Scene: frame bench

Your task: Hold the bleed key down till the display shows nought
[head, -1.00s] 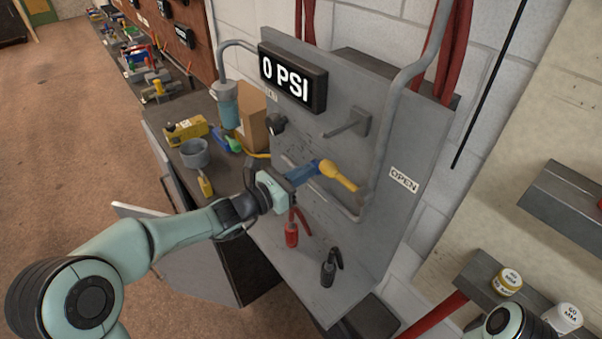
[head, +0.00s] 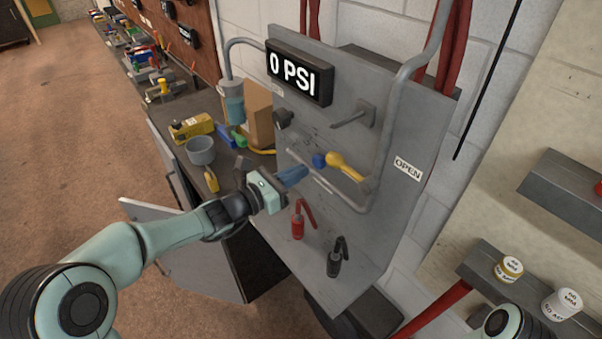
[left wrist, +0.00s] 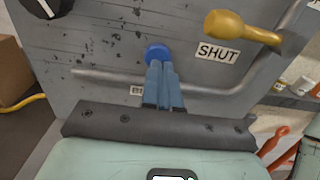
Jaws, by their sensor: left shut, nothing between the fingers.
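The display (head: 298,78) at the top of the grey panel reads 0 PSI. The blue round bleed key (head: 319,160) sits on the panel left of the yellow lever (head: 345,167); it also shows in the left wrist view (left wrist: 157,52). My left gripper (head: 305,171) is shut and empty, its blue fingers together. In the head view a small gap shows between the fingertips and the key. In the left wrist view the fingertips (left wrist: 160,66) overlap the key's lower edge. My right gripper is out of view.
A pipe (head: 335,190) runs below the key. The lever's grip is near a SHUT label (left wrist: 217,52); an OPEN label (head: 407,168) is to the right. A grey cup (head: 201,151) stands left.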

